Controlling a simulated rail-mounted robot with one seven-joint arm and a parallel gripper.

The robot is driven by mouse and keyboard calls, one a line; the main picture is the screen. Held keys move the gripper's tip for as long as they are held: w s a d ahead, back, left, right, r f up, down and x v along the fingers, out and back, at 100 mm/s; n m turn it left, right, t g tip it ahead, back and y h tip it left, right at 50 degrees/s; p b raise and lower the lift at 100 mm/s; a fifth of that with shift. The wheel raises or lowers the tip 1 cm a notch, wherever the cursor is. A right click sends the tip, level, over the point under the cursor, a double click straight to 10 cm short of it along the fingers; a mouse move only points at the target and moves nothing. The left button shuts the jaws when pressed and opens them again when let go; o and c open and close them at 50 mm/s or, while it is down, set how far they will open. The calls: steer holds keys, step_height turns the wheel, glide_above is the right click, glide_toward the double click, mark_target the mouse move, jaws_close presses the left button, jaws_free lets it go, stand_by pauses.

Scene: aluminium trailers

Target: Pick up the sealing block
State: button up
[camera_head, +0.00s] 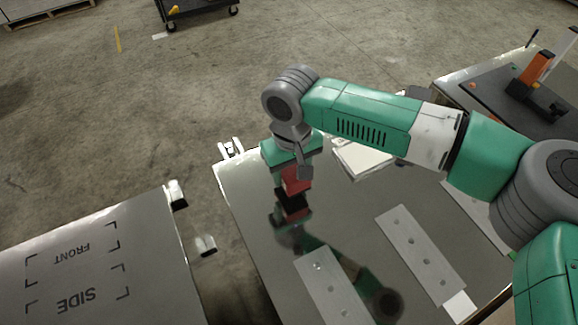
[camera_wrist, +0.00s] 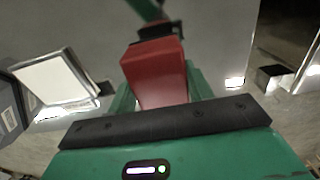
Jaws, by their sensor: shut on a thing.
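The sealing block appears to be the red block with a black end (camera_head: 295,183), held below my gripper (camera_head: 292,172) over the shiny metal table. In the wrist view the red block (camera_wrist: 157,76) fills the middle, with its black end beyond it. My gripper is shut on the block, and its green and black body hides the near part of it. A dark reflection of block and arm shows in the tabletop below. I cannot tell exactly how far the block is above the surface.
The metal table (camera_head: 245,200) has two drilled plates (camera_head: 420,253) (camera_head: 331,287) and a white flat box (camera_head: 362,160) on it. A second panel marked FRONT and SIDE (camera_head: 85,265) lies left across a gap. A dark mat with an orange-handled tool (camera_head: 537,67) is at right.

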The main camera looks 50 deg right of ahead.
steer(key=s+a, duration=0.2)
steer(key=s, duration=0.2)
steer(key=s+a+r, duration=0.1)
steer(key=s+a, duration=0.2)
steer(key=s, duration=0.1)
steer(key=s+a, duration=0.2)
steer(key=s, duration=0.2)
steer(key=shift+a+r, duration=0.15)
steer(key=shift+a, duration=0.05)
steer(key=o, duration=0.3)
steer(key=shift+c, duration=0.4)
